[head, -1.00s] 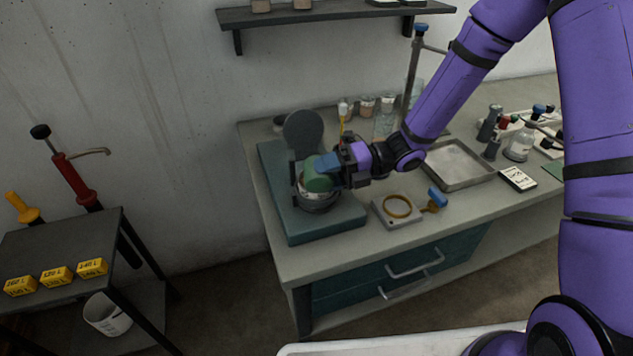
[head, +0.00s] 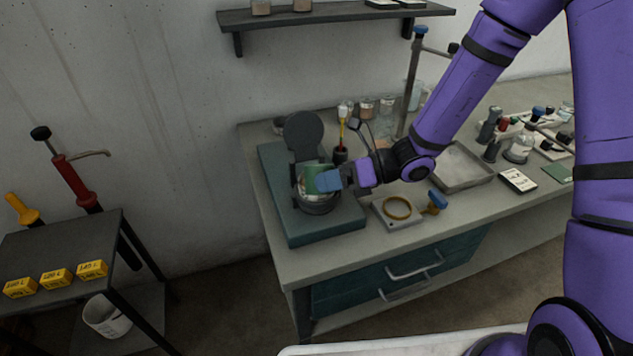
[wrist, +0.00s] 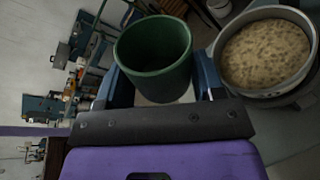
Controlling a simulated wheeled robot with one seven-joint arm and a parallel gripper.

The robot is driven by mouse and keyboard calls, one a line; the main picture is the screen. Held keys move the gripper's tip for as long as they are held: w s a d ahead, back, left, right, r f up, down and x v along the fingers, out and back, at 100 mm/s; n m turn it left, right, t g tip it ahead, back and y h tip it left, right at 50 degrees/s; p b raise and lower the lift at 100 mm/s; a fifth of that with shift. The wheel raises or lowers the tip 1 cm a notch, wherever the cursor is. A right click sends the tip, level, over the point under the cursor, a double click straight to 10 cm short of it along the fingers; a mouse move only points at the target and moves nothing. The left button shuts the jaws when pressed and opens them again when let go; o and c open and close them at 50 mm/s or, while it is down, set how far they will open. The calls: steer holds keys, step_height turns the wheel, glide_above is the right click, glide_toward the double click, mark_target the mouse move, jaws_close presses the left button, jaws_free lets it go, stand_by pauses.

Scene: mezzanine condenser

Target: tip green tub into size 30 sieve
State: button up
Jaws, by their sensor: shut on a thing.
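My gripper (head: 330,180) is shut on the green tub (head: 315,178). In the head view the tub is tilted and sits just above the sieve (head: 317,207), on the teal shaker base. In the wrist view the tub (wrist: 155,55) is between my two blue fingers, and its dark green inside looks empty, though its bottom is shadowed. The sieve (wrist: 262,93) is close to its right there, a round grey metal pan holding a broad layer of tan grains (wrist: 265,50). I cannot read any size mark on the sieve.
The teal base (head: 290,225) has an upright round grey lid (head: 304,133) behind the sieve. A brass ring on a grey block (head: 398,211), a blue-topped tool (head: 437,201) and a metal tray (head: 462,165) stand to the right. A bench stand (head: 410,85) rises behind my gripper.

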steer(key=shift+s+f+n+t, duration=0.3)
steer(key=shift+s+f+n, duration=0.45)
steer(key=shift+f, duration=0.3)
steer(key=shift+s+f+n+t+b, duration=0.35)
steer(key=shift+s+f+n+t, duration=0.45)
steer(key=shift+s+f+n, duration=1.2)
